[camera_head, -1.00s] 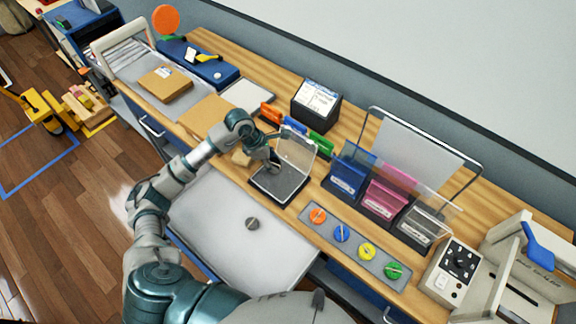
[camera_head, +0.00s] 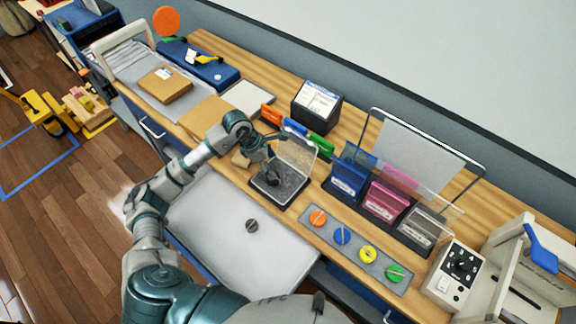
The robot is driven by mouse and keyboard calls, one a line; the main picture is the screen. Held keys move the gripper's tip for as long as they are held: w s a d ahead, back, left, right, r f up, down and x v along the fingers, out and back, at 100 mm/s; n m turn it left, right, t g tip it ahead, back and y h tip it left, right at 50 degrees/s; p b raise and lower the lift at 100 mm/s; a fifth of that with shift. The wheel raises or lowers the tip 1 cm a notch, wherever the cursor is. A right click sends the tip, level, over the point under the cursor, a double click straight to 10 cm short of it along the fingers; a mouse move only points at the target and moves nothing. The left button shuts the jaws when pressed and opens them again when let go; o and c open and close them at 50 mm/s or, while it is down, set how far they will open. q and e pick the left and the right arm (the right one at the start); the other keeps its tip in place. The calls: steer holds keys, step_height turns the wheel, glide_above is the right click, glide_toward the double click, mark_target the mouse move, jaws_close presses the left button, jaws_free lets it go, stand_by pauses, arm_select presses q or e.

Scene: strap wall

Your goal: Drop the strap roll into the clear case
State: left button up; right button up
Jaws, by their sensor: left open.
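An open black case (camera_head: 291,187) with a raised clear lid (camera_head: 297,153) sits at the table's front edge, near the middle. A small dark grey round piece (camera_head: 252,226), which may be a roll, lies on the pale surface below the table edge. My right gripper is out of view.
A grey strip with orange (camera_head: 318,218), blue, yellow and green discs lies right of the case. Blue (camera_head: 347,178), pink (camera_head: 385,203) and clear-fronted (camera_head: 423,227) holders stand behind it. A control box (camera_head: 455,273) is at the right. Coloured clips (camera_head: 295,126) and a cardboard box (camera_head: 165,84) lie left.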

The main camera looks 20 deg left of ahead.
arm_select(q)
steer(key=v, duration=1)
steer(key=shift+a+r, duration=0.2)
steer(key=shift+a, duration=0.1)
